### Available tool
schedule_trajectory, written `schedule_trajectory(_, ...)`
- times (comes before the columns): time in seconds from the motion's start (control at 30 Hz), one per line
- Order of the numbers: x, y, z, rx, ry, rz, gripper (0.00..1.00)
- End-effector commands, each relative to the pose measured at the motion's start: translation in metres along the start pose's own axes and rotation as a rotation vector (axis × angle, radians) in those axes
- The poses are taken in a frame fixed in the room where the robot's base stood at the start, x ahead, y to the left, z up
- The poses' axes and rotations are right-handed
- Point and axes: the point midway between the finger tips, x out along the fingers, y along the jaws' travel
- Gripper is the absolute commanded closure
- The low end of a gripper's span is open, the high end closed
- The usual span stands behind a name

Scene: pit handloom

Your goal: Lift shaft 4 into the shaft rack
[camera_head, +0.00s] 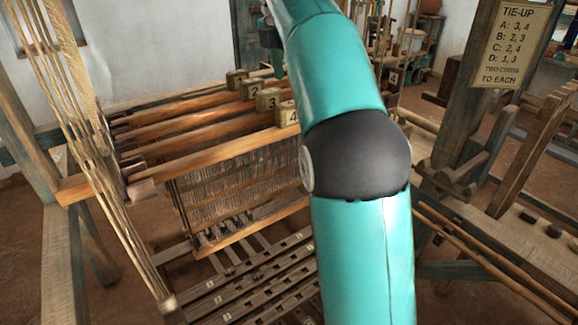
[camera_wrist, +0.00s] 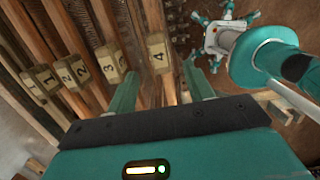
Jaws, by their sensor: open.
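Shaft 4 (camera_head: 225,148) is the nearest of several wooden shafts in the loom, with a block marked 4 (camera_head: 290,116) on its top bar. Its heddles hang below. In the wrist view the block marked 4 (camera_wrist: 157,52) shows beyond my gripper (camera_wrist: 160,70), roughly between its two teal fingers. The fingers are open and nothing is held. I cannot tell the gap to the block. In the head view a dark and teal part of my arm's end (camera_head: 271,40) shows behind the shafts' blocks; my arm hides the area right of shaft 4. I cannot clearly identify the shaft rack.
Shafts with blocks marked 3 (camera_head: 268,100), 2 (camera_head: 254,89) and 1 (camera_head: 236,78) lie behind shaft 4. Numbered treadles (camera_head: 240,285) lie below. A small label 4 (camera_head: 393,78) shows on wood right of my arm. A tie-up sign (camera_head: 517,45) hangs on a post.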

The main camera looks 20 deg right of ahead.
Motion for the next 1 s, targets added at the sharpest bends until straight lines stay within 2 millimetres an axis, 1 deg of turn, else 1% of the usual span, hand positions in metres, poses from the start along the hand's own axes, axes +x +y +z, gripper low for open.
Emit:
schedule_trajectory(0.33, 0.054, 0.002, -0.001, 0.001, 0.002, -0.002, 0.48)
schedule_trajectory(0.4, 0.062, 0.002, -0.001, 0.002, 0.001, 0.000, 0.48)
schedule_trajectory(0.57, 0.073, 0.003, -0.002, 0.002, 0.001, 0.000, 0.48)
schedule_trajectory(0.83, 0.112, 0.004, -0.007, 0.002, 0.002, -0.001, 0.48)
schedule_trajectory(0.9, 0.118, 0.004, -0.006, 0.002, 0.001, 0.001, 0.48)
schedule_trajectory(1.0, 0.121, 0.004, -0.006, 0.003, 0.001, 0.002, 0.48)
